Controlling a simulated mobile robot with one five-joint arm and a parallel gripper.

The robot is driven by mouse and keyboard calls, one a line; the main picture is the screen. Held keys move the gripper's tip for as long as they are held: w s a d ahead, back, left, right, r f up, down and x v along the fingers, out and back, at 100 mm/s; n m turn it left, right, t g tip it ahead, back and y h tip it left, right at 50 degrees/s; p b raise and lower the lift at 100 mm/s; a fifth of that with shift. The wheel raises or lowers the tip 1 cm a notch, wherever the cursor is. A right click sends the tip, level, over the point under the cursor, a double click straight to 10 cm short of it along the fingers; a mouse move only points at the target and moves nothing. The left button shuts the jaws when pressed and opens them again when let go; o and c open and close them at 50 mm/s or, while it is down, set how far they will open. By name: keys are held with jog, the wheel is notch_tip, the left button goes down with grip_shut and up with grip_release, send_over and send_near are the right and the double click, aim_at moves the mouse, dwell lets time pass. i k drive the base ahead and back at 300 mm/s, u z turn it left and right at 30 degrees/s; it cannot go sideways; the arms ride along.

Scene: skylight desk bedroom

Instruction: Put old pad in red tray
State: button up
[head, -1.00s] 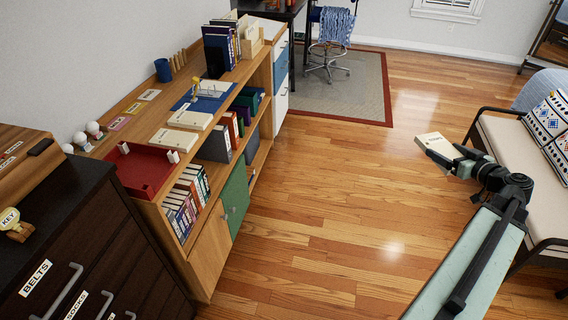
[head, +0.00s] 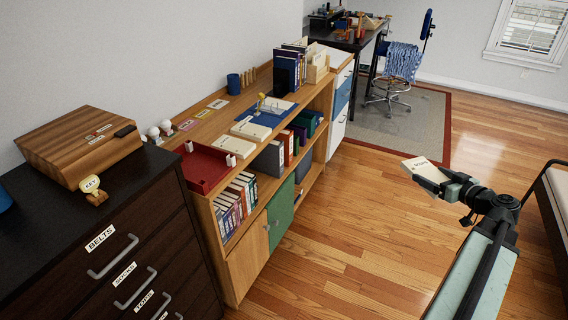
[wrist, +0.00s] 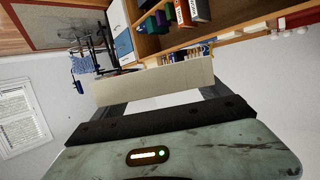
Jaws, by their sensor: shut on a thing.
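My gripper (head: 441,184) is shut on a cream pad (head: 424,170), which has a dark printed word on its top face. The pad is held in the air over the open floor, to the right of the bookcase. In the wrist view the pad (wrist: 153,82) spans the space between the fingers. The red tray (head: 204,169) lies on the near end of the bookcase top, far to the left of my gripper.
The bookcase (head: 246,182) holds two more cream pads (head: 250,130), a blue mat (head: 262,114), books and a blue cup. A dark dresser (head: 115,223) with a wooden box (head: 80,147) stands at the near left. The wooden floor (head: 350,240) between is clear. A bench edge is at right.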

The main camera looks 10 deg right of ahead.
aim_at(196, 169)
jog(key=u, duration=1.6)
jog(key=i, duration=1)
